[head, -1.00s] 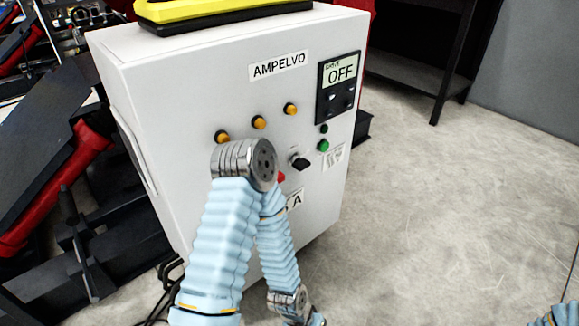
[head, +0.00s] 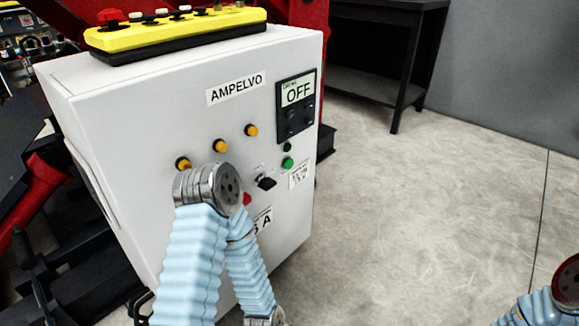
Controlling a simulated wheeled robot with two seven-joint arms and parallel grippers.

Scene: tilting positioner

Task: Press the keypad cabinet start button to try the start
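The white cabinet (head: 130,120), labelled AMPELVO, stands left of centre in the head view. A dark control panel (head: 295,104) at its upper right has a display reading OFF. A green button (head: 287,162) sits below the panel, with a small dark round part just above it. No gripper touches the green button. My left arm's pale blue sleeve and metal joint stand in front of the cabinet and partly hide a red button (head: 247,198). My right arm shows at the lower right corner. Neither gripper is in view.
A yellow control box (head: 180,33) lies on top of the cabinet. A black rotary switch (head: 266,182) and several amber lamps (head: 220,146) are on its front. A dark shelf table (head: 375,75) stands behind at the right. The floor right of the cabinet is clear.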

